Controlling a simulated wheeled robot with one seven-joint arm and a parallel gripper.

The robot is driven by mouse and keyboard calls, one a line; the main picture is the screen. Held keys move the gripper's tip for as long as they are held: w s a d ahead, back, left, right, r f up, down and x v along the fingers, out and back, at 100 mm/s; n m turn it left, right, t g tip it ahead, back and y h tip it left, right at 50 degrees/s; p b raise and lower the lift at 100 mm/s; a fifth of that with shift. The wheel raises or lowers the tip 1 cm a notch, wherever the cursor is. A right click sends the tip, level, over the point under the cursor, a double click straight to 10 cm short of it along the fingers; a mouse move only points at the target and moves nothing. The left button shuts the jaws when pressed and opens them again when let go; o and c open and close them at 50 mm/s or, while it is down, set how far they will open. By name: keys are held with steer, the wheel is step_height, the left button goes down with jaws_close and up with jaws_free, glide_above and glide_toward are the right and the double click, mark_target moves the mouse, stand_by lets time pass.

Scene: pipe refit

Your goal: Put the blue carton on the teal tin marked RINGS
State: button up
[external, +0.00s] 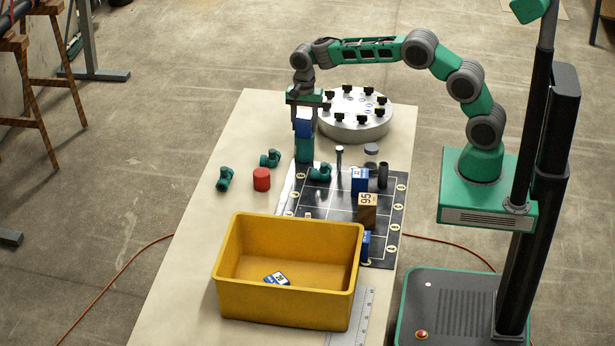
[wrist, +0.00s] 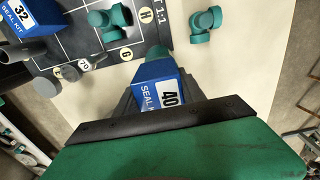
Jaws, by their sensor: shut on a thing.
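My gripper (external: 304,110) points down and is shut on a blue carton (external: 303,127). In the wrist view the carton (wrist: 152,82) shows a white label with 40 and SEAL KIT. A teal tin (external: 304,150) stands upright directly below the carton, near the mat's far left corner. In the wrist view the tin (wrist: 157,52) shows just beyond the carton, mostly hidden by it. The carton's lower end is at the tin's top; I cannot tell whether they touch. No RINGS marking is readable.
Teal pipe fittings (external: 224,178) and a red cylinder (external: 261,179) stand left of the gridded mat (external: 330,208). Another blue carton (external: 360,180) and a brown box (external: 367,212) are on the mat. A yellow bin (external: 285,305) is in front; a round grey flange (external: 355,126) is behind.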

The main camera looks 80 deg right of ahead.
mark_target(305, 119)
steer(key=o, duration=1.4)
steer(key=shift+r, duration=0.4)
step_height(305, 119, up, 12)
steer(key=shift+f+b, duration=0.1)
steer(key=shift+b, duration=0.25)
steer(key=s+a+r+n+t, duration=0.1)
steer(key=s+a+r+n, duration=0.1)
steer(key=s+a+n, duration=0.45)
steer(key=s+a+r+n+t, duration=0.15)
steer(key=s+n, duration=0.25)
steer(key=s, duration=0.5)
steer(key=s+a+f+n, duration=0.1)
steer(key=s+f+n, duration=0.2)
steer(key=s, duration=0.3)
steer(key=s+a+f+n+t, duration=0.1)
steer(key=s+f+n, duration=0.2)
steer(key=s+n, duration=0.2)
steer(key=shift+s+a+f, duration=0.35)
steer(key=shift+s, duration=0.5)
